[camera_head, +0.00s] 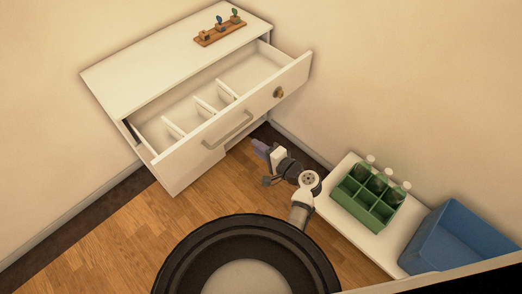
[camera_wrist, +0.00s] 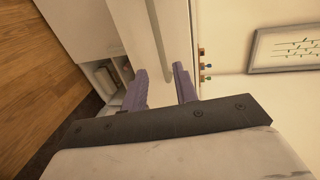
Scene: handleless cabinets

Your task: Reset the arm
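My gripper (camera_head: 262,149) is low in front of the white cabinet (camera_head: 150,62), below the front of its drawer and apart from it in the head view. In the wrist view, the two purple fingers (camera_wrist: 160,72) are spread with nothing held between them. The drawer (camera_head: 225,132) is pulled out, and its inside with several white dividers shows. A grey bar handle (camera_head: 229,131) is on its front, with a round brass-coloured knob (camera_head: 279,92) to the right. In the wrist view, the pale front lies ahead of the fingers.
A wooden rack (camera_head: 220,33) with small items stands on the cabinet top. Wooden floor (camera_head: 125,235) is clear at left.

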